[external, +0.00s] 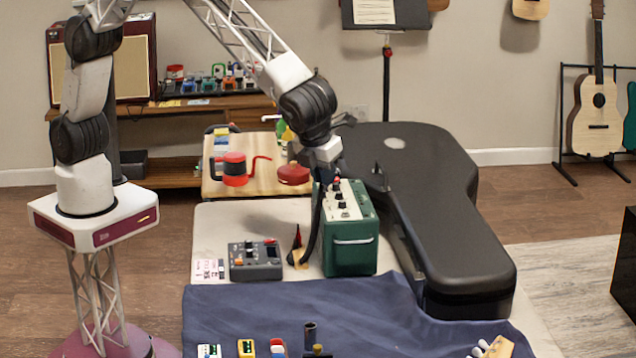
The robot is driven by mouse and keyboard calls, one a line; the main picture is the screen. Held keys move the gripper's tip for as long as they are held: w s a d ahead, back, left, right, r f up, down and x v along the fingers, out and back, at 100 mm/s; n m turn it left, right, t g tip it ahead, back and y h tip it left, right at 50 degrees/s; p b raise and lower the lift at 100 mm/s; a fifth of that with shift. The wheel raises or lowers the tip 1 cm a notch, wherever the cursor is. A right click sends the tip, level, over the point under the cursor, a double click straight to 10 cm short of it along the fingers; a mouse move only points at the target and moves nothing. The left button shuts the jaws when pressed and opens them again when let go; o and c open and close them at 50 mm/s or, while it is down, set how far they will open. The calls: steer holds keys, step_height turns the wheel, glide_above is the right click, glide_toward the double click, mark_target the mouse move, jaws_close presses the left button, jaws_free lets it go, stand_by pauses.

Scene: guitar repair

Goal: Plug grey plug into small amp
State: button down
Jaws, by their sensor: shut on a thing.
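The small amp (350,240) is a green box with a cream control panel and dark knobs on top and a pale handle on its front. It stands upright on the table. My gripper (325,178) is low over the back left end of the amp's top panel. It is shut on the end of a dark cable (313,232), which runs down the amp's left side to the table. The grey plug at that end is mostly hidden by the gripper and too small to make out. I cannot tell whether it touches a socket.
A black guitar case (440,230) lies close on the amp's right. A dark pedal box (255,261) and a small red-tipped thing (297,240) are on its left. A blue cloth (270,310) covers the front.

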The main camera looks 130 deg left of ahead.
steer(key=w+a+r, duration=0.1)
steer(key=w+r, duration=0.2)
steer(key=w, duration=0.1)
steer(key=shift+w+a+r, duration=0.2)
steer(key=shift+w+r, duration=0.1)
steer(key=shift+w, duration=0.1)
steer(key=shift+f, duration=0.1)
steer(key=shift+f, duration=2.45)
